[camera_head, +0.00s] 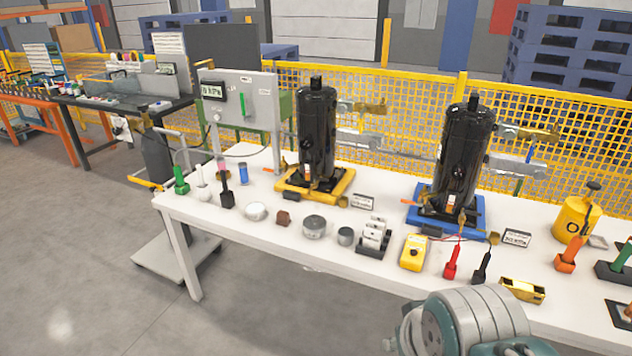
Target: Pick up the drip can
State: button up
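No label marks a drip can, and I cannot tell for sure which vessel it is. A short, wide grey metal can (314,227) stands upright near the front edge of the white table, left of centre. A smaller grey can (345,236) stands just right of it, apart from it. A yellow can (571,218) with a dark top and a round dark mark stands at the table's right. My arm shows as grey and teal links at the bottom right, in front of the table; my gripper is out of view.
The white table (245,233) also holds two tall black compressors (317,132) (464,155) on yellow and blue bases. A yellow fence (400,110) runs behind.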

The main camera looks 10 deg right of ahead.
aim_at(346, 234)
jog(key=i+j+z, duration=0.15)
jog(key=i, duration=0.25)
jog(key=i+j+z, duration=0.1)
jog(key=i, duration=0.3)
jog(key=i+j+z, duration=0.15)
jog(key=i, duration=0.25)
jog(key=j, duration=0.1)
